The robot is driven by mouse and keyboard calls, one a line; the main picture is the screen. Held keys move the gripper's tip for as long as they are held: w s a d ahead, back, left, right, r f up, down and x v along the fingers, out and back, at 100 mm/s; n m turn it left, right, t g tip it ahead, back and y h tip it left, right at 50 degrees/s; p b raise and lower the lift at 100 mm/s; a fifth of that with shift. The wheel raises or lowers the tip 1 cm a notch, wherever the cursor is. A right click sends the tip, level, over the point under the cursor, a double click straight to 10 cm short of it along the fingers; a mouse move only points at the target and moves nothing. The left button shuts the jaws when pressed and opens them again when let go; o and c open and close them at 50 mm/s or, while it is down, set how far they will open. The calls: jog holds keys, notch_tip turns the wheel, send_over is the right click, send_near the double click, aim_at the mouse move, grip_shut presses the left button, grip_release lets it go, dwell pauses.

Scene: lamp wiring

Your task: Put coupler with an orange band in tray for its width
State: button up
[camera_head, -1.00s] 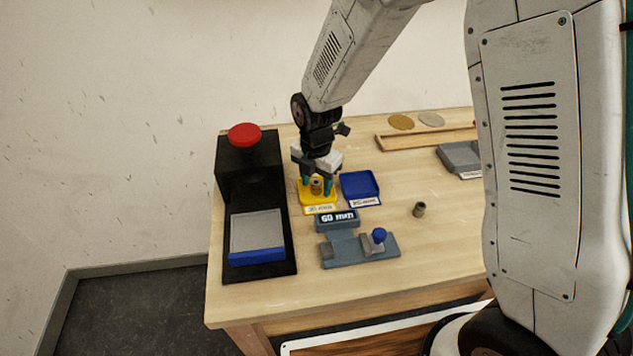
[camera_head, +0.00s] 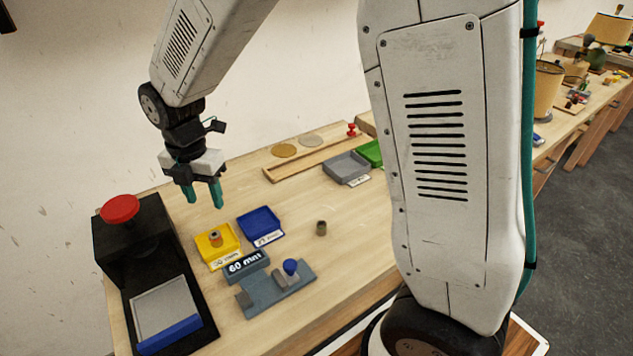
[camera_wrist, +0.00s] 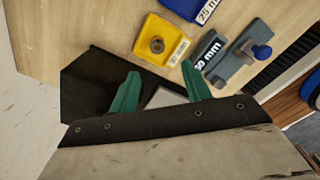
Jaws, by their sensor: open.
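The coupler with an orange band (camera_head: 215,239) stands in the yellow tray (camera_head: 229,251). In the wrist view the coupler (camera_wrist: 157,45) sits inside the yellow tray (camera_wrist: 147,28), apart from the tray's walls. My gripper (camera_head: 205,205) is open and empty, raised above and behind the yellow tray. In the wrist view its two green fingers (camera_wrist: 158,90) are spread with nothing between them. A blue tray (camera_head: 260,223) is just right of the yellow one. The labels on both trays are too small to read surely in the head view.
A gauge with a "60 mm" display (camera_head: 284,290) and blue knob stands in front of the trays. A black press with a red button (camera_head: 120,209) is at left. A dark plain coupler (camera_head: 321,228) stands on the table. Grey (camera_head: 347,168) and green (camera_head: 369,154) trays are farther back.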

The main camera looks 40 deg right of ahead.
jog(key=s+d+r+m, duration=0.6)
jog(key=d+r+m, duration=0.1)
jog(key=r, duration=0.1)
jog(key=s+d+r+m, duration=0.1)
jog(key=s+d+m, duration=0.2)
jog(key=s+m, duration=0.3)
jog(key=s+d+r+m, duration=0.2)
jog(key=s+d+m, duration=0.1)
jog(key=s+m, duration=0.4)
jog(key=s+d+r+m+t, duration=0.1)
jog(key=s+d+r+m, duration=0.1)
jog(key=s+m, duration=0.4)
jog(key=shift+s+d+r, duration=0.15)
jog(key=shift+s+d, duration=0.55)
jog(key=shift+d, duration=0.15)
